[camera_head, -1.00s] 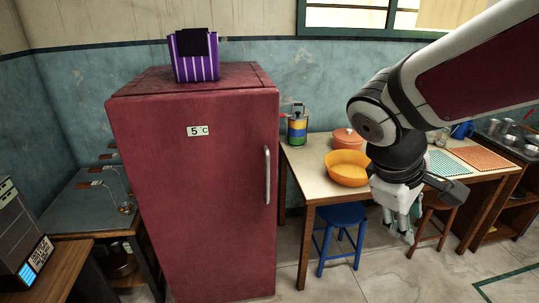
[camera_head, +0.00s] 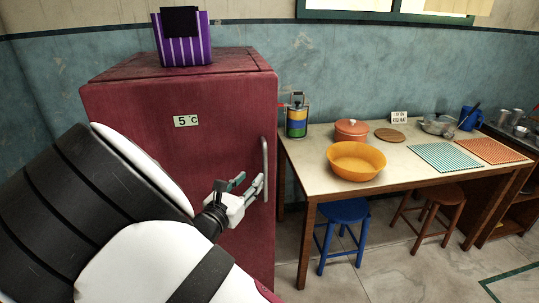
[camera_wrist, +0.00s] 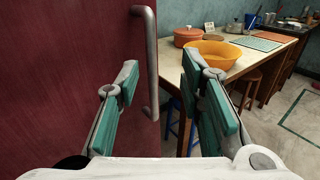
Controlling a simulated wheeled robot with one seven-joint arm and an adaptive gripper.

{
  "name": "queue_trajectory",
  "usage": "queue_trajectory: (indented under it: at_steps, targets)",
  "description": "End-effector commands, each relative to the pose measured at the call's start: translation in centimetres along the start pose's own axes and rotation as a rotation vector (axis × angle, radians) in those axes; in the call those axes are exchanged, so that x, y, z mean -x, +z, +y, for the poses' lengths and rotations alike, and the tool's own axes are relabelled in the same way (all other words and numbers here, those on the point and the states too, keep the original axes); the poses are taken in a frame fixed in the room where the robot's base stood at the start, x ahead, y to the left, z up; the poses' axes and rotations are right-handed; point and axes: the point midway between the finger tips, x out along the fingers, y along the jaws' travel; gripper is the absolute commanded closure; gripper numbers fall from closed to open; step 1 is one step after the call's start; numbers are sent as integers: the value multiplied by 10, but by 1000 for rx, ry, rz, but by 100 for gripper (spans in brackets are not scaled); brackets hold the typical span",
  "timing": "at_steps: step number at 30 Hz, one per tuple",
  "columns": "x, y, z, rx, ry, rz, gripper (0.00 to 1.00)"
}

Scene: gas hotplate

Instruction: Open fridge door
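The red fridge (camera_head: 130,100) stands left of the table with its door shut. Its vertical metal handle (camera_head: 265,170) is on the right side of the door. My gripper (camera_head: 250,184) is in front of the door, close to the handle. In the wrist view the gripper (camera_wrist: 160,90) is open, and the handle (camera_wrist: 148,62) shows beyond the fingers, between them and nearer the left one. I see no contact with the handle. My arm hides the lower left of the door in the head view.
A purple striped container (camera_head: 183,40) sits on the fridge. To the right, a table (camera_head: 320,180) holds an orange bowl (camera_head: 356,160), a pot (camera_head: 351,129) and mats. A blue stool (camera_head: 343,212) and a brown stool (camera_head: 440,195) stand at the table. Floor is clear at front right.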

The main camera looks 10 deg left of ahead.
Motion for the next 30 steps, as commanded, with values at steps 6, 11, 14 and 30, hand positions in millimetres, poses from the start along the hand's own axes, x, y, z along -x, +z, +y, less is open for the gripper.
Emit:
queue_trajectory:
  at_steps: [6, 11, 14, 30]
  targets:
    - [-7, -5, 11, 29, 34, -17, 65]
    - [-34, -5, 11, 28, 31, -17, 65]
    - [-54, -5, 11, 29, 31, -17, 65]
    - [-130, -3, 15, 27, 33, -15, 65]
